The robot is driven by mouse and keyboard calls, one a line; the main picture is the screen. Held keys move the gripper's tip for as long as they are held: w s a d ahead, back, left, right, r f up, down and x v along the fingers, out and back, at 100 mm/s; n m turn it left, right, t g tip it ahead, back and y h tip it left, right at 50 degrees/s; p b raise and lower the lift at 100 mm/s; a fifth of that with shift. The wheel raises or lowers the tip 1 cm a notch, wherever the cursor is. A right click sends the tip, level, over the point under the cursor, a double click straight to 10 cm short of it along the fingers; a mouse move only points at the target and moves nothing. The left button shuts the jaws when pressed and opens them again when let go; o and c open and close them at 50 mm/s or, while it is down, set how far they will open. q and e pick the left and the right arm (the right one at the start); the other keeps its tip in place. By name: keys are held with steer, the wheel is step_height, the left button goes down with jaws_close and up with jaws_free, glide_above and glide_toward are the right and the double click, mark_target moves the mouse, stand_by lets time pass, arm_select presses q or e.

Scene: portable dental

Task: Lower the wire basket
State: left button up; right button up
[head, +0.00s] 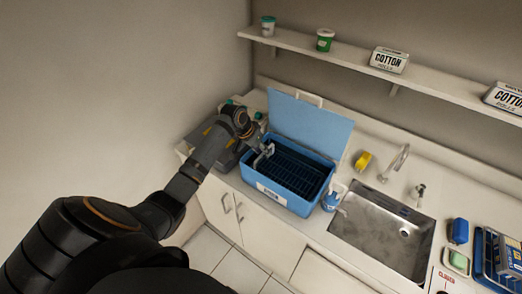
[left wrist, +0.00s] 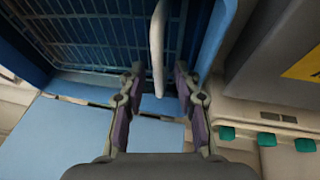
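The dark wire basket (head: 292,176) sits inside a blue tub (head: 318,187) on the counter. The tub's light blue lid (head: 308,125) stands open behind it. My left gripper (head: 264,153) is at the tub's left end, by the rim. In the left wrist view my left gripper (left wrist: 158,95) is open, with a pale handle bar (left wrist: 158,45) between its fingers. Gaps show on both sides of the bar. The basket's wire grid (left wrist: 95,35) lies beyond it. Whether the basket rests on the tub's floor is hidden. My right gripper is not in view.
A yellow item (head: 363,161) lies behind. A grey unit with green-capped items (left wrist: 265,138) is beside the tub. A shelf (head: 400,80) runs above.

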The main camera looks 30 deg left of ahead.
arm_select(q)
steer(key=shift+r, duration=0.15)
steer(key=v, duration=1.2)
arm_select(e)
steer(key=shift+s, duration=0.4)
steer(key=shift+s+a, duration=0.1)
